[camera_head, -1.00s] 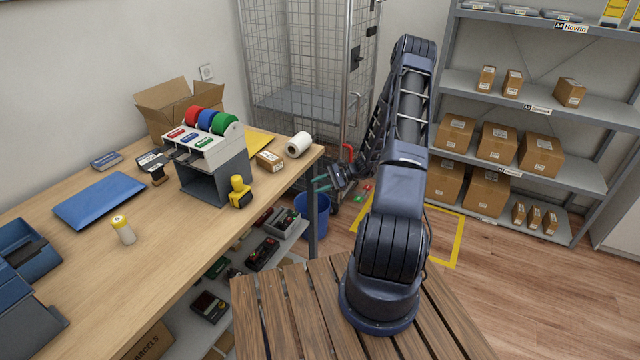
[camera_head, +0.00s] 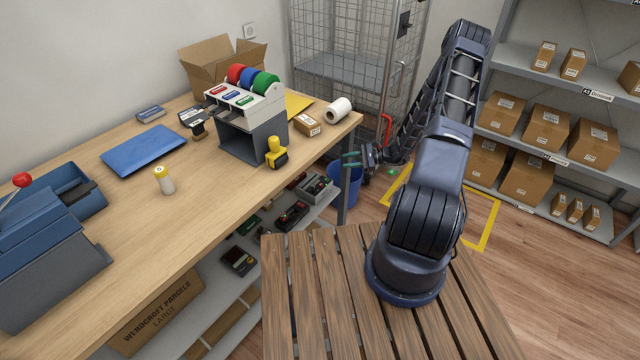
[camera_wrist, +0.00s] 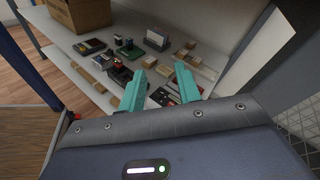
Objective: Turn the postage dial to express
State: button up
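I cannot make out a postage dial in either view. A blue-grey machine with a red-knobbed lever (camera_head: 50,262) stands on the near left of the wooden counter, partly cut off by the picture edge. My gripper (camera_head: 352,160) is off the counter's right end, beside the blue bin and far from that machine. In the wrist view my gripper (camera_wrist: 160,84) shows two teal fingers apart with nothing held between them. It points toward the shelf under the counter.
The counter (camera_head: 215,205) holds a tape dispenser (camera_head: 252,140) with coloured rolls, a yellow-handled stamp (camera_head: 276,152), a glue bottle (camera_head: 164,180) and a blue pad (camera_head: 143,150). A lower shelf (camera_head: 215,292) carries small devices. A blue bin (camera_head: 346,187) stands by the counter leg.

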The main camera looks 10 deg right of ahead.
aim_at(316, 190)
jog(key=s+a+f+m+t+h, duration=0.1)
jog(key=a+f+m+t, duration=0.4)
jog(key=f, duration=0.5)
jog(key=s+a+f+m+t+h, duration=0.1)
jog(key=a+f+m+t+h, duration=0.1)
jog(key=f+m+t, duration=0.6)
jog(key=w+a+g, duration=0.1)
jog(key=w+a, duration=0.1)
jog(key=w+a+f+n+g, duration=0.1)
jog(key=w+a, duration=0.2)
jog(key=w+a+f+n+g, duration=0.1)
jog(key=w+a, duration=0.1)
jog(key=shift+w+a+f, duration=0.2)
jog(key=shift+w+a, duration=0.15)
